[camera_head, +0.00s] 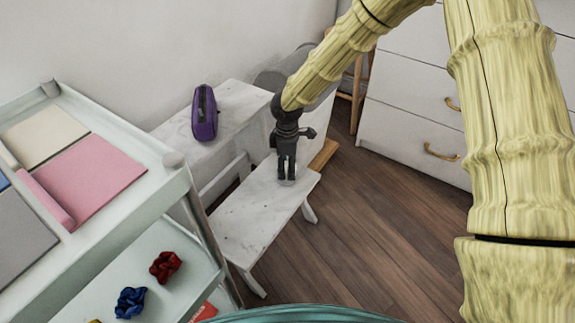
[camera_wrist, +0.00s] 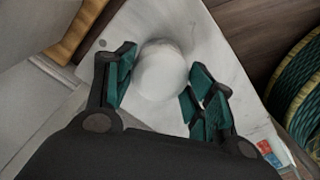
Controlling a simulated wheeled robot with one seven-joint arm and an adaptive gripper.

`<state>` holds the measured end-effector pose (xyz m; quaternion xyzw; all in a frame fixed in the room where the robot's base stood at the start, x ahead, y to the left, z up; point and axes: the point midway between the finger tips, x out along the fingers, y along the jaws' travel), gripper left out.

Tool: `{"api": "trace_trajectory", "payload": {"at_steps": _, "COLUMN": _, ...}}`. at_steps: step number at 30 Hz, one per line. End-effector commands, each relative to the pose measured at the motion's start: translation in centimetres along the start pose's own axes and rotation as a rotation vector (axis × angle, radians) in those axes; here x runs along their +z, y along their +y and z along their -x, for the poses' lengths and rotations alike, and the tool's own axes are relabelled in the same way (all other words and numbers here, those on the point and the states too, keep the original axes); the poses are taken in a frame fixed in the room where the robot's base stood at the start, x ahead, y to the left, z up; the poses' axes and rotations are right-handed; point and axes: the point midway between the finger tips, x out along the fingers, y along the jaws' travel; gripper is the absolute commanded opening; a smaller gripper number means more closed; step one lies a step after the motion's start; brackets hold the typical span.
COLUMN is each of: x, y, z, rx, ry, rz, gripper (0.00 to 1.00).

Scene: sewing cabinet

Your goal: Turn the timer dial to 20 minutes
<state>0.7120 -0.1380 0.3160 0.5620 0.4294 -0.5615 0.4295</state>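A smooth white round object (camera_wrist: 160,70), which looks like the timer, stands on a low white marbled stool (camera_head: 245,215). No dial marks or numbers can be made out on it. My gripper (camera_head: 287,178) points down over the stool's far right part. In the wrist view, its green-padded fingers (camera_wrist: 158,88) are spread on either side of the white object. Small gaps seem to show between pads and object; contact is not clear. In the head view the fingers hide most of the object.
White drawers (camera_head: 415,100) stand at back right. Wooden floor (camera_head: 365,220) is open at right.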

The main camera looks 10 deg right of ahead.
Motion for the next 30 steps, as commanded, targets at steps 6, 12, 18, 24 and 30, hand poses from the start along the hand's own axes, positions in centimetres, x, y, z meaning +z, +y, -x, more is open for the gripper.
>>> {"api": "trace_trajectory", "payload": {"at_steps": 6, "x": 0.01, "y": 0.02, "z": 0.08, "rx": 0.000, "ry": -0.001, "rz": -0.004, "gripper": 0.30}}
{"api": "trace_trajectory", "payload": {"at_steps": 12, "x": -0.01, "y": -0.11, "z": 0.40, "rx": -0.003, "ry": -0.003, "rz": -0.062, "gripper": 0.30}}
{"api": "trace_trajectory", "payload": {"at_steps": 18, "x": -0.05, "y": -0.09, "z": 0.43, "rx": -0.002, "ry": -0.002, "rz": -0.149, "gripper": 0.30}}
{"api": "trace_trajectory", "payload": {"at_steps": 24, "x": -0.02, "y": -0.12, "z": 0.40, "rx": -0.003, "ry": -0.003, "rz": -0.241, "gripper": 0.30}}
{"api": "trace_trajectory", "payload": {"at_steps": 30, "x": 0.00, "y": -0.09, "z": 0.21, "rx": -0.002, "ry": -0.002, "rz": -0.322, "gripper": 0.30}}
